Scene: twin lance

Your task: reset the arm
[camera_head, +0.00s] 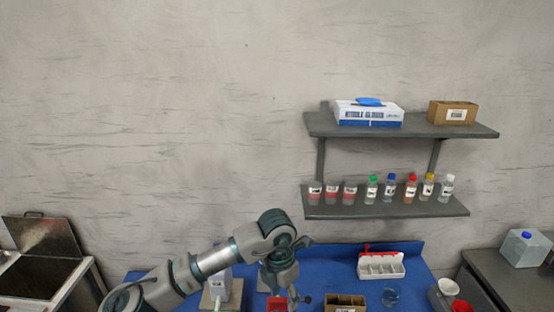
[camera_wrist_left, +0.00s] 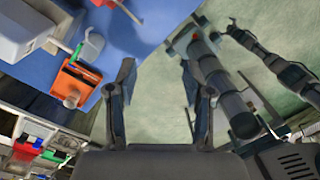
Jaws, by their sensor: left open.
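My left arm comes in from the left in the head view and bends down over the blue bench (camera_head: 335,262). Its gripper (camera_head: 284,290) hangs low over the bench, partly hidden by the wrist. In the left wrist view my left gripper (camera_wrist_left: 156,68) is open. Its two fingers stand well apart with nothing between them, only pale floor behind. A grey jointed arm, which looks like my right one, shows at the upper right of the wrist view. Its end is too small to read. No right gripper shows in the head view.
A red-orange holder (camera_wrist_left: 75,82) lies left of the fingers on the bench. A white rack (camera_head: 381,268), a brown divided box (camera_head: 345,302) and a glass beaker (camera_head: 391,295) stand right of my arm. Shelves with bottles (camera_head: 390,188) and boxes (camera_head: 368,112) hang behind.

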